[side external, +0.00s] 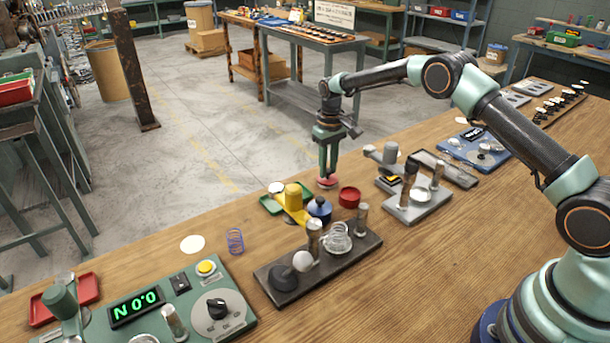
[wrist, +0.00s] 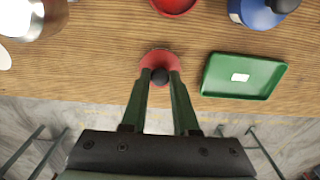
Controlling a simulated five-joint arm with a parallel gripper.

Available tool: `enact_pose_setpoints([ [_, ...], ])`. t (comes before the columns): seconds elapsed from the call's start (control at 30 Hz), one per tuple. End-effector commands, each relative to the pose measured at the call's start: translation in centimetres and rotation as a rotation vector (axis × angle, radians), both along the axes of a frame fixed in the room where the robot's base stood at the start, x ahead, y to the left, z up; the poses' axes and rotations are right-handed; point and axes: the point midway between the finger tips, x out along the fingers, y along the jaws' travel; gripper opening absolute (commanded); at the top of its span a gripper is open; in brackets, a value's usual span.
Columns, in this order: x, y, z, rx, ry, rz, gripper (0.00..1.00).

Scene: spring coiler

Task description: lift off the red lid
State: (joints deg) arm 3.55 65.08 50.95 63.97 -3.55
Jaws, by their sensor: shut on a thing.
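The red lid (side external: 327,183) is a small round disc with a dark knob. My gripper (side external: 326,166) is shut on the knob, with the lid below its fingertips. In the wrist view the lid (wrist: 158,57) shows under and between the fingertips of my gripper (wrist: 160,76). A round red container (side external: 349,197) stands to the right of the lid and nearer the camera, apart from it. It also shows partly at the top edge of the wrist view (wrist: 174,5). I cannot tell whether the lid touches the table or hangs just above it.
A green tray (wrist: 244,76) and a blue pot (side external: 319,210) are close by. A yellow tool (side external: 293,203), a dark coiler base (side external: 318,267) and a grey fixture (side external: 413,199) stand around. The bench edge is close behind the lid.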

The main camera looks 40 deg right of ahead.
Motion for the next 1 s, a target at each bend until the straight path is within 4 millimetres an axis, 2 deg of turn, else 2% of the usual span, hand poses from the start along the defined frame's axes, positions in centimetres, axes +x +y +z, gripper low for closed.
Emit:
enact_pose_setpoints([
  [1.0,0.02,0.0,-0.9,0.0,-0.001,0.0,0.0],
])
